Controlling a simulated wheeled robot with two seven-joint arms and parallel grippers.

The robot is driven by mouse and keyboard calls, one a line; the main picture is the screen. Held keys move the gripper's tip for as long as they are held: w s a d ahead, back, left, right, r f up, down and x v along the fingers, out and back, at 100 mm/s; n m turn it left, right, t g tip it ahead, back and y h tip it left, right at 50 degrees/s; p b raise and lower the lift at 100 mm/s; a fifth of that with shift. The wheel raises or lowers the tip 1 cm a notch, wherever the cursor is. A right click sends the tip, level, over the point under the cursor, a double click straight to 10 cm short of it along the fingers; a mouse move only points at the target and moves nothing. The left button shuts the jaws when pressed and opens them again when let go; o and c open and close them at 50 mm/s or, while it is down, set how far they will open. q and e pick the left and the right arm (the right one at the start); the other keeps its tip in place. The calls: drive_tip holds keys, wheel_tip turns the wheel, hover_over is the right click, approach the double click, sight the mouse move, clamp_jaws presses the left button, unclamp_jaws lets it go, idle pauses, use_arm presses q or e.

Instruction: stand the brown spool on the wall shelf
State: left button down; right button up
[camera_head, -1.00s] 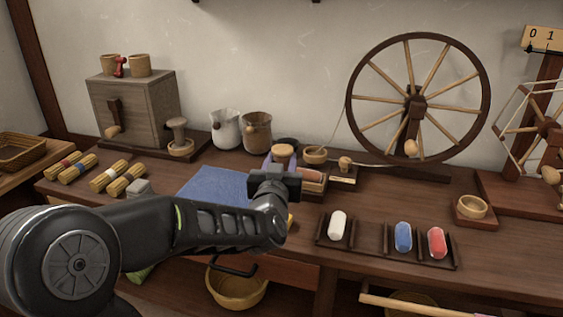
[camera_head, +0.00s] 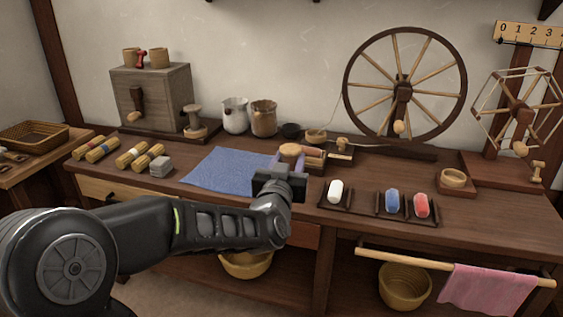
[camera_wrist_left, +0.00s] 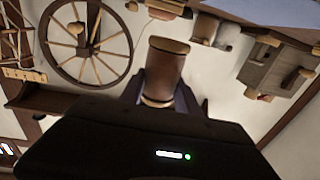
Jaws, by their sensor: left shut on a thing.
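The brown spool (camera_wrist_left: 165,72) is gripped between the fingers of my left gripper in the left wrist view. Its paler rims show at both ends. In the head view the spool's round top (camera_head: 290,150) shows above my left gripper (camera_head: 287,163), which is shut on it. The gripper appears in front of the workbench, and the hand hides the spool's lower part. In the wrist view, which is turned over, a dark board (camera_wrist_left: 60,104) beside the wheel may be the wall shelf. The head view does not clearly show the shelf. My right gripper is out of view.
The workbench (camera_head: 360,237) carries a spinning wheel (camera_head: 403,90), a wooden box (camera_head: 150,97), jugs, a blue cloth (camera_head: 222,170) and a tray with white, blue and red pieces. A skein winder (camera_head: 518,110) stands at right. A rail with a pink cloth (camera_head: 490,287) juts out in front.

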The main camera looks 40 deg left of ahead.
use_arm(q)
drive_tip(key=d+f+m+h, duration=0.4)
drive_tip(key=d+f+h, duration=0.1)
drive_tip(key=d, duration=0.5)
drive_tip(key=w+d+f+m+h, duration=0.1)
drive_tip(key=d+f+m+h, duration=0.3)
drive_tip(key=d+h, duration=0.3)
drive_tip(key=d+f, duration=0.1)
drive_tip(key=d, duration=0.3)
drive_tip(key=shift+w+f+t+h, duration=0.25)
drive_tip(key=shift+f+t+h, duration=0.05)
drive_tip(key=shift+f, duration=0.1)
